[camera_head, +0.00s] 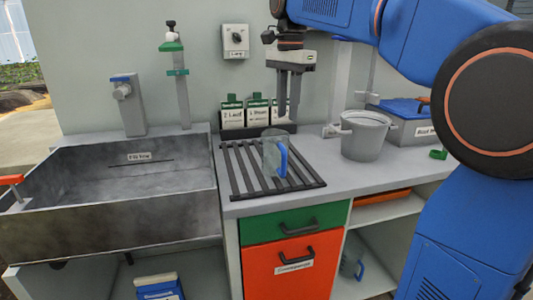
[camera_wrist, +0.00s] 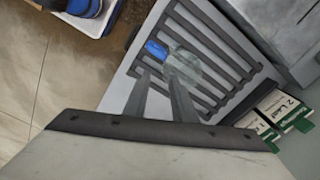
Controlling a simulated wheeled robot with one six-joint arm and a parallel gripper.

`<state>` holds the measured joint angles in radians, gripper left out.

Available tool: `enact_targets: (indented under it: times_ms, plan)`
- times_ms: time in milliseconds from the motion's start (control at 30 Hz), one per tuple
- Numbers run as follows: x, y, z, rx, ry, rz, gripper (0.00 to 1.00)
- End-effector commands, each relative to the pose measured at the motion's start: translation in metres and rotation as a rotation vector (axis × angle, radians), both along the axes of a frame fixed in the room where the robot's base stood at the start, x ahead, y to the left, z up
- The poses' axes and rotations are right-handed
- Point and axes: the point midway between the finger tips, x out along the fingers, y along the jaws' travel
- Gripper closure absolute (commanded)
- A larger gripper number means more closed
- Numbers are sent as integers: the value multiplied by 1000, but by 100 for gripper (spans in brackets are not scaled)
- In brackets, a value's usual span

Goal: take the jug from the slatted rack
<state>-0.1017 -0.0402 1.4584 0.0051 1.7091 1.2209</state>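The jug (camera_head: 272,152) is clear with a blue handle and stands on the dark slatted rack (camera_head: 240,185) on the grey counter. Its handle faces the front right in the head view. In the wrist view the jug (camera_wrist: 183,68) lies beyond my fingertips, with the blue handle at its upper left; the rack (camera_wrist: 215,45) spreads around it. My gripper (camera_head: 288,112) hangs pointing down, above and behind the jug in the head view. The two fingers show a gap between them and hold nothing. The fingers also show in the wrist view (camera_wrist: 157,88), partly overlapping the jug's lower edge.
Several labelled cartons (camera_head: 257,112) stand behind the rack. A sink (camera_head: 120,190) is at the left. A grey pot (camera_head: 363,137) and a lidded box (camera_head: 405,125) stand at the right. A control box (camera_head: 235,41) is on the wall.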

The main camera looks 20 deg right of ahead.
Motion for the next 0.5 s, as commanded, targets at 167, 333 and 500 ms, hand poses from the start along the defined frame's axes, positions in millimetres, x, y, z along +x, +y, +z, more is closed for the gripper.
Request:
enact_targets:
  times_ms: [167, 333, 500]
  plan:
    - [1, 0, -9, 0, 1, -5, 76]
    - [1, 0, -37, 0, 3, -4, 76]
    - [1, 1, -68, 0, 3, -4, 76]
